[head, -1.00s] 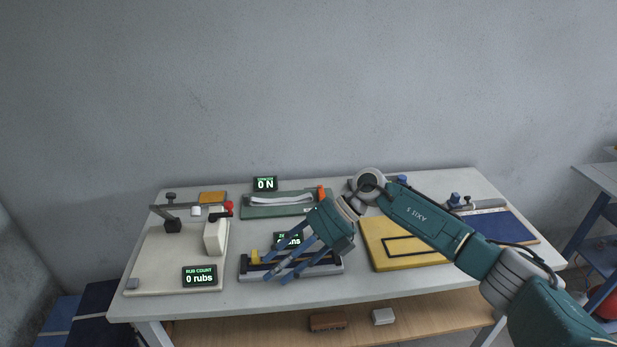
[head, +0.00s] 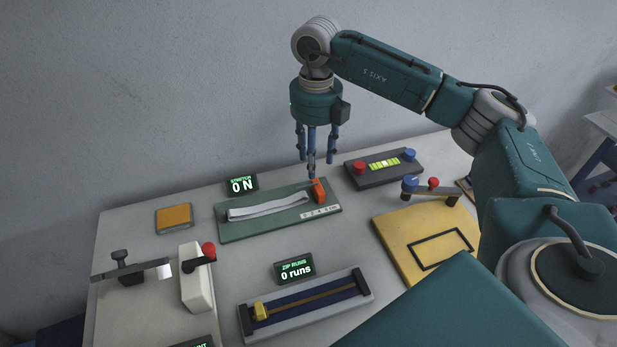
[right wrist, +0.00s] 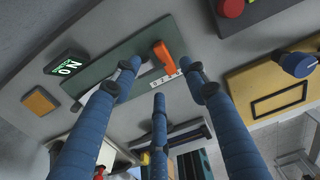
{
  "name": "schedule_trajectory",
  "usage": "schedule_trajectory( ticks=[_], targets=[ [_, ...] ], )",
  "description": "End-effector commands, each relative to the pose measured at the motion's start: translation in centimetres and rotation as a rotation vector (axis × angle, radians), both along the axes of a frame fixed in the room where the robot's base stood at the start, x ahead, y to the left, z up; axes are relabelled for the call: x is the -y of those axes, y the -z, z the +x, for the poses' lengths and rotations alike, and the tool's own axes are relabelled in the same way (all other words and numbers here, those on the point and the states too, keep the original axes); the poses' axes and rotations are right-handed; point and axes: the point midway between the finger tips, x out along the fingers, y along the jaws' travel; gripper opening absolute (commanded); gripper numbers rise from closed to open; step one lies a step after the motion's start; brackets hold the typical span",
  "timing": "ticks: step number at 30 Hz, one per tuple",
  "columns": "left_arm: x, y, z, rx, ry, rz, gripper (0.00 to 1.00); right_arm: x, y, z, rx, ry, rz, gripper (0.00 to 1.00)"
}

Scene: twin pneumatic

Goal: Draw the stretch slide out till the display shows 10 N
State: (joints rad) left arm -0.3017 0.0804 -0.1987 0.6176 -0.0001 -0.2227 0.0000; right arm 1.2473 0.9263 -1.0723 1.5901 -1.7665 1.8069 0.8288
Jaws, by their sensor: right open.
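The stretch rig is a green board (head: 232,230) at the back of the bench, with a white band (head: 268,206) laid along it. An orange slide (head: 318,190) stands at the band's right end, beside a small white scale. The stretch display (head: 241,184) behind the board reads 0 N. My right gripper (head: 315,168) points down above the orange slide, its blue fingers apart and empty. In the right wrist view the orange slide (right wrist: 163,54) shows between the spread fingers (right wrist: 160,85), apart from them. My left gripper is out of view.
A dark box with red and blue knobs (head: 385,172) stands right of the board. A yellow panel (head: 410,255) lies front right, a zip rig (head: 305,306) in front, and a rub rig with a red knob (head: 209,250) at left. An orange pad (head: 174,218) lies back left.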

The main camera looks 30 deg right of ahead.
Motion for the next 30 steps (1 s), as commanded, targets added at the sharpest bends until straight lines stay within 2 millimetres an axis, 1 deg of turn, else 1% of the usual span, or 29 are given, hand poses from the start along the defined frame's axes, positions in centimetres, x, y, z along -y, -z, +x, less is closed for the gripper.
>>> schedule_trajectory(
  ticks=[3, 8, 11, 15, 19, 27, 29, 30],
  targets=[
    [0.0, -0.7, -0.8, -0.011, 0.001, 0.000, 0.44, 0.0, 2.0, -0.2, -0.007, 0.000, 0.000, 0.44],
    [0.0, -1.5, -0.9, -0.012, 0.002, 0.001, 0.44, 0.0, 5.2, -0.2, -0.007, 0.000, 0.000, 0.44],
    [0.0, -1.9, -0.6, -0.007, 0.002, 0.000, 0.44, 0.0, 6.8, -0.2, -0.006, -0.001, 0.002, 0.44],
    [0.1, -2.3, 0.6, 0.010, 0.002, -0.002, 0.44, 0.0, 8.6, -0.1, -0.005, 0.000, 0.001, 0.44],
    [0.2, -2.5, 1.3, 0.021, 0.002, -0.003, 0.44, 0.0, 9.3, -0.1, -0.001, -0.001, 0.002, 0.44],
    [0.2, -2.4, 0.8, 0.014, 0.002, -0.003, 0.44, 0.0, 9.5, -0.1, -0.001, -0.001, 0.002, 0.44],
    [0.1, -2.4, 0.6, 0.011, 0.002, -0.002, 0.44, 0.0, 9.5, -0.1, -0.001, -0.001, 0.002, 0.34],
    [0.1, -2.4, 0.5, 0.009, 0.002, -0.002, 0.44, 0.0, 9.5, -0.1, -0.001, -0.001, 0.002, 0.26]
  ],
)
